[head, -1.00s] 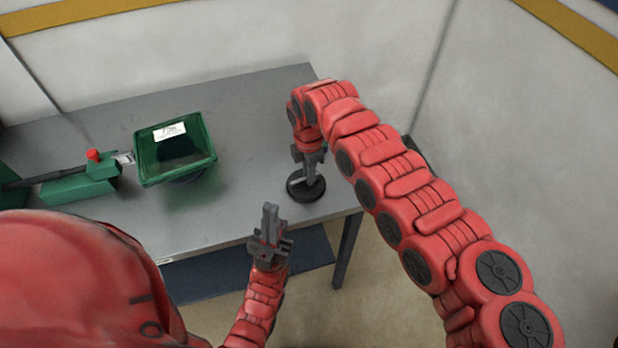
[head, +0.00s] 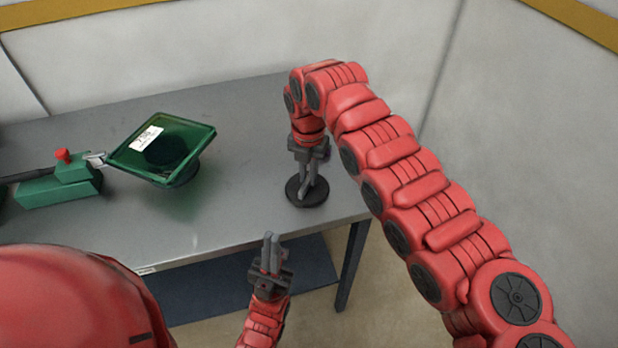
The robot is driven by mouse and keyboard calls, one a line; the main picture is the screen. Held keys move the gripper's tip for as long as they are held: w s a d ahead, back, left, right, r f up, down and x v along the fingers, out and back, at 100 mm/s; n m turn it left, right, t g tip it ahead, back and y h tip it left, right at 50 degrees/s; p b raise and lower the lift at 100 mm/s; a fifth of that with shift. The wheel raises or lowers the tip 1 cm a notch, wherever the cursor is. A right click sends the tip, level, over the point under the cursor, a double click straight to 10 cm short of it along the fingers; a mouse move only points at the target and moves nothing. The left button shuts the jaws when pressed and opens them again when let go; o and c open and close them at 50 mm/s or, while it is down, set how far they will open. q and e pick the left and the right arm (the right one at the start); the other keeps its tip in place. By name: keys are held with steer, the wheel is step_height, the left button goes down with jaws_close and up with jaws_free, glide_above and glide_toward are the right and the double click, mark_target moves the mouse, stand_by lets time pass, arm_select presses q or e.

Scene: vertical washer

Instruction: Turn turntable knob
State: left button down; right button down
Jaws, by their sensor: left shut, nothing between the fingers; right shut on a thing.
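The turntable knob (head: 321,195) is a round black disc at the table's right front corner. My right gripper (head: 306,193) points down at it from above and is shut on it. The fingers hide the middle of the knob, so I cannot see exactly what part they hold. My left gripper (head: 271,240) is shut and empty, pointing up in front of the table's front edge, apart from the knob.
A green fixture (head: 60,188) with a red button (head: 63,155) and a dark rod stands on the table's left. The grey table (head: 235,150) is clear between bin and knob. Walls stand behind and to the right.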

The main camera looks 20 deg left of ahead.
steer(key=shift+n, duration=0.3)
stand_by(0.4)
steer(key=c, duration=0.9)
jaws_free()
steer(key=shift+r, duration=0.1)
steer(key=shift+r, duration=0.4)
step_height(320, 180, up, 10)
step_height(320, 180, up, 6)
steer(key=r+p, duration=0.1)
steer(key=p, duration=0.4)
glide_above(307, 177)
steer(key=shift+d+f, duration=0.15)
steer(key=shift+f, duration=0.1)
